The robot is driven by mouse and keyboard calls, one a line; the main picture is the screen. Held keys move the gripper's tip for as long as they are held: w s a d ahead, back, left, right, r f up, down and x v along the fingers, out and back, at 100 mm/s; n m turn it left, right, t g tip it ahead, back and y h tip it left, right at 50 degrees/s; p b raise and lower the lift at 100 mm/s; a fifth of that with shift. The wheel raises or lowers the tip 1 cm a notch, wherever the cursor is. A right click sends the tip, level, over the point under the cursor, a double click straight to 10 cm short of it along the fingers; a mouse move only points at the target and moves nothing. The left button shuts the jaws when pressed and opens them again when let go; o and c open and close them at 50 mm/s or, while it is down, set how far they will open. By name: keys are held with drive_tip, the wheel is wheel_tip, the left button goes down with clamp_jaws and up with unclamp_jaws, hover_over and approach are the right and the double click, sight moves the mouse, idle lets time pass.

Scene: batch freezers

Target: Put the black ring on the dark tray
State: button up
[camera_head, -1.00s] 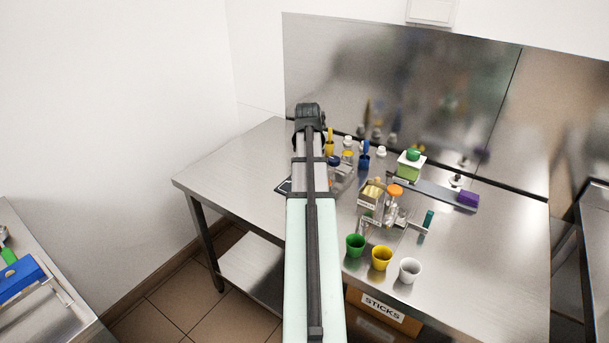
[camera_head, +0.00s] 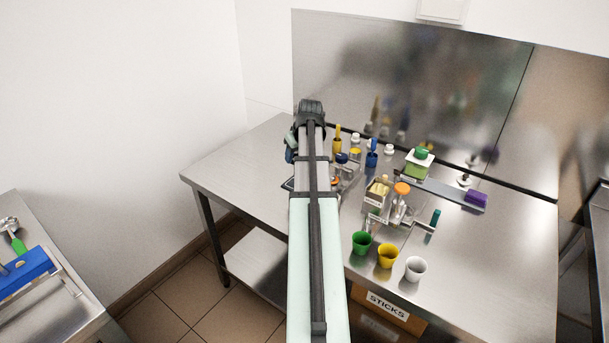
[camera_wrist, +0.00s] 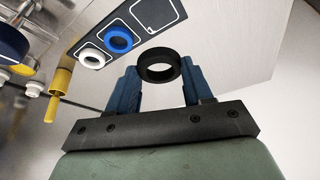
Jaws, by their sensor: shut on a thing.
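The black ring (camera_wrist: 171,76) is between the blue fingertips of my gripper (camera_wrist: 160,82) in the wrist view. My gripper is shut on it and holds it with its opening facing the camera. The dark tray (camera_wrist: 156,14) has white outlined places and lies beyond the ring, up and left in that view. A blue ring (camera_wrist: 119,39) and a white ring (camera_wrist: 92,58) lie on it; the outlined place at its upper right is empty. In the head view my arm hides the black ring and most of the tray.
A yellow bottle-like item (camera_wrist: 60,84) stands left of the tray in the wrist view. In the head view, green (camera_head: 361,243), yellow (camera_head: 387,257) and white cups (camera_head: 414,269) stand at the table's front. The table's left part (camera_head: 240,165) is clear.

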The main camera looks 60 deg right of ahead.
drive_tip(key=shift+f, duration=4.85)
drive_tip(key=shift+f, duration=0.15)
drive_tip(key=o, duration=1)
drive_tip(key=v, duration=1.2)
